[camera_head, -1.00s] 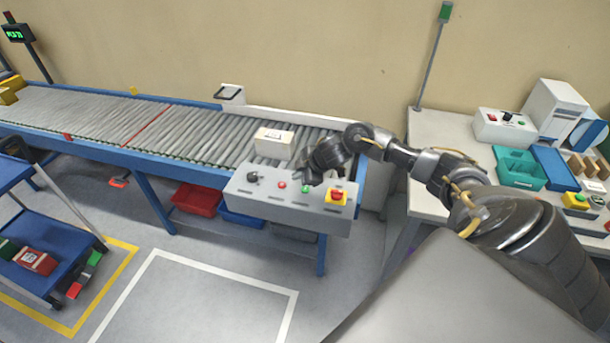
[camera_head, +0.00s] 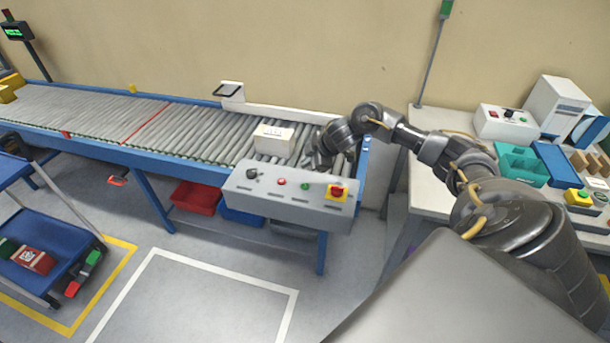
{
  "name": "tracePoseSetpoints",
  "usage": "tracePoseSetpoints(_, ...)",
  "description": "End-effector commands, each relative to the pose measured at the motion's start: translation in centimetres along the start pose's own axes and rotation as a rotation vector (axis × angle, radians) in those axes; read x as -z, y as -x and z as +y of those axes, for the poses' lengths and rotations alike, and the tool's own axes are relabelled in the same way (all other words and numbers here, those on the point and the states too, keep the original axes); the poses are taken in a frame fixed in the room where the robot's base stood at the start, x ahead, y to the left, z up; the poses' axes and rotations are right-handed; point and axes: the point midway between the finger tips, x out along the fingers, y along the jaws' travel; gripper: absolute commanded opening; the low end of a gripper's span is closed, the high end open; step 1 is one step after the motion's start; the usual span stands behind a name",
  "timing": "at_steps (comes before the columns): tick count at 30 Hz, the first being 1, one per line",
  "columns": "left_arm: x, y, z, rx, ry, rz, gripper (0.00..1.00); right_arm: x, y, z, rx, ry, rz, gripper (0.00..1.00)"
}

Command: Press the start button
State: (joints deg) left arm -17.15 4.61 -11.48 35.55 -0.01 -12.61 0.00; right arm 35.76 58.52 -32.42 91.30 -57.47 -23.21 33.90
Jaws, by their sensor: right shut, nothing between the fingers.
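A grey control panel (camera_head: 265,202) is fixed at the front right end of the roller conveyor. It carries a black knob (camera_head: 252,173), a small red button (camera_head: 282,182), a green button (camera_head: 305,186) and a larger red mushroom button on a yellow base (camera_head: 337,191). None of these is labelled legibly. My right gripper (camera_head: 309,165) is shut and empty, behind and above the green button, apart from it as far as I can see. Its fingertips are small and dark in this view. My left gripper is not in view.
A white box (camera_head: 274,139) lies on the conveyor rollers (camera_head: 190,131), just left of my right gripper. A side table (camera_head: 425,190) at right holds bins and devices. A blue cart (camera_head: 50,265) stands at left. Red (camera_head: 197,198) and blue bins sit beneath the conveyor.

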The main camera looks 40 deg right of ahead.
Motion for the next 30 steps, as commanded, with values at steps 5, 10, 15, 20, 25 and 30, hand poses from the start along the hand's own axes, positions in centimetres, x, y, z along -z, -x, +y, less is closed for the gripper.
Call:
tracePoseSetpoints(5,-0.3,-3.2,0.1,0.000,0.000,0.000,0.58,-1.3,-2.3,-1.2,0.000,0.000,0.000,0.00)
tracePoseSetpoints(10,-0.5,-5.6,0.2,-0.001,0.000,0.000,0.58,-2.2,-4.1,-2.2,-0.001,0.000,0.000,0.00)
tracePoseSetpoints(15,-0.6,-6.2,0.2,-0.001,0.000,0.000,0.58,-2.8,-5.2,-2.8,0.000,0.000,0.000,0.00)
tracePoseSetpoints(20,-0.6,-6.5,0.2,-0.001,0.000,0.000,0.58,-3.0,-5.6,-3.0,0.000,0.000,0.000,0.00)
tracePoseSetpoints(25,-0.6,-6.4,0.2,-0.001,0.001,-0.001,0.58,-3.0,-5.6,-3.0,0.000,0.000,0.000,0.00)
tracePoseSetpoints(30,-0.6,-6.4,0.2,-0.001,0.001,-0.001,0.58,-3.0,-5.6,-3.0,0.000,0.000,0.000,0.00)
